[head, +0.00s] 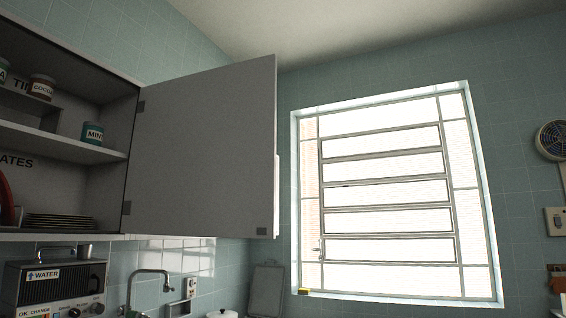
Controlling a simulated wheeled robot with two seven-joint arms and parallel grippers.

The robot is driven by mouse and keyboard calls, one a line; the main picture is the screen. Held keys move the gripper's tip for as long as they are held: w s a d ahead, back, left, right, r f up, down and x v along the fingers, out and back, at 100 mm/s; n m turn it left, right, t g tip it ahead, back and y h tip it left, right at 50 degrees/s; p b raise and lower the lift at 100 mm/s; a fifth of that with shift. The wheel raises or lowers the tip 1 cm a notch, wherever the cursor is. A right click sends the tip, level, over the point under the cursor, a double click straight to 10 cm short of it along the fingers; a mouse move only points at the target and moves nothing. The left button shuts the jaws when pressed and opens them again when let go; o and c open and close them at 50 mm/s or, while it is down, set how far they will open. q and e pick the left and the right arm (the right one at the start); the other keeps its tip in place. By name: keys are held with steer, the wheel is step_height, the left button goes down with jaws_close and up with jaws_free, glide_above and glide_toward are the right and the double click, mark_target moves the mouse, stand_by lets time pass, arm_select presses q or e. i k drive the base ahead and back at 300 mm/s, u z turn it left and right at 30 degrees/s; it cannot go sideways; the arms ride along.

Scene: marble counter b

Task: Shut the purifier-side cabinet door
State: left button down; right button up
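The grey cabinet door (205,150) stands wide open in the head view. It is hinged at the right side of the wall cabinet (75,166) and swings out toward the right. A pale handle (277,185) shows at its free edge. The water purifier (52,285), marked WATER, stands on the left below the cabinet. Neither of my grippers shows in this view.
The cabinet shelves hold a cocoa jar (42,87), a mint jar (93,133) and stacked plates (60,221). A tap (148,276) rises below the door. A barred window (390,195) is at the right. Space in front of the door looks clear.

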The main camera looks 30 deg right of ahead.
mark_target(203, 163)
steer(key=z, duration=1.75)
steer(key=i, duration=3)
steer(key=u, duration=3.35)
